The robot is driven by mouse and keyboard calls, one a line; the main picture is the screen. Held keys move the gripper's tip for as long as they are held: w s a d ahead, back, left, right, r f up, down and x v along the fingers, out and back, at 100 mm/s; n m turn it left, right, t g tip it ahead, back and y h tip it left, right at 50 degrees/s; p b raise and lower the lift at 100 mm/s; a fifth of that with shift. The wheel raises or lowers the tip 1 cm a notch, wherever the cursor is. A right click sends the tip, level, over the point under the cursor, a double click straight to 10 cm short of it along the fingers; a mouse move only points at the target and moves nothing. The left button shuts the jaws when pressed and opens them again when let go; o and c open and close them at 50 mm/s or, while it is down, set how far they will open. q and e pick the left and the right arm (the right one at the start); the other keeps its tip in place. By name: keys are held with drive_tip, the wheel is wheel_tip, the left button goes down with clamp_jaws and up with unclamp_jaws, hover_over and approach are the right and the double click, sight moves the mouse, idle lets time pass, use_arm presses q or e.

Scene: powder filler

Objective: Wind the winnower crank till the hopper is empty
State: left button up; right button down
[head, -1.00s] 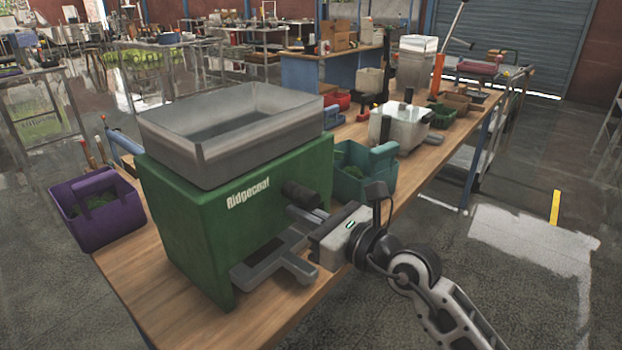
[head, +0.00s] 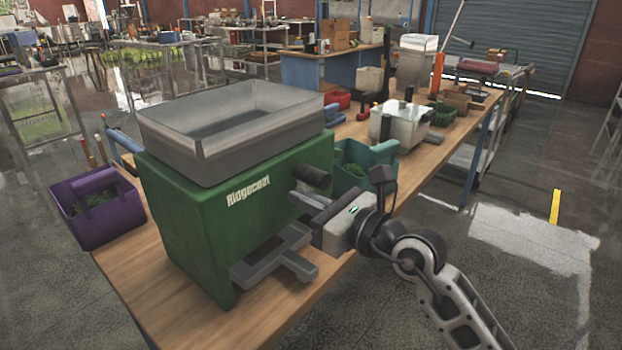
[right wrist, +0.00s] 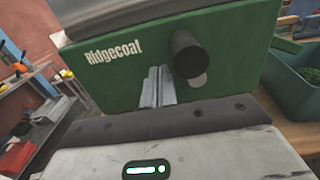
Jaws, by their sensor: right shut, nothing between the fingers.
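The winnower (head: 225,215) is a green box marked "Ridgecoat" standing on the bench. Its grey, see-through hopper (head: 240,150) sits on top; I cannot tell whether anything is in it. The dark cylindrical crank handle (head: 314,177) sticks out of the right face and also shows in the right wrist view (right wrist: 187,52). My right gripper (head: 297,197) is shut and empty. Its fingers (right wrist: 157,88) are together just below and left of the handle, close to the green face; whether they touch the handle is unclear. My left gripper is out of view.
A grey chute (head: 272,254) juts from the winnower's lower front. A purple bin (head: 97,222) stands at its left, a teal bin (head: 384,156) behind its right side. A white-lidded machine (head: 398,124) stands farther back on the wooden bench (head: 270,325). The bench's front strip is clear.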

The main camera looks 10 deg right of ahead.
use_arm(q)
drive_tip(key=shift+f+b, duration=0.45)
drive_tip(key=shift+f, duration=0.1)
use_arm(e)
drive_tip(key=v, duration=0.9)
drive_tip(key=shift+f, duration=0.35)
drive_tip(key=shift+s+a, duration=0.1)
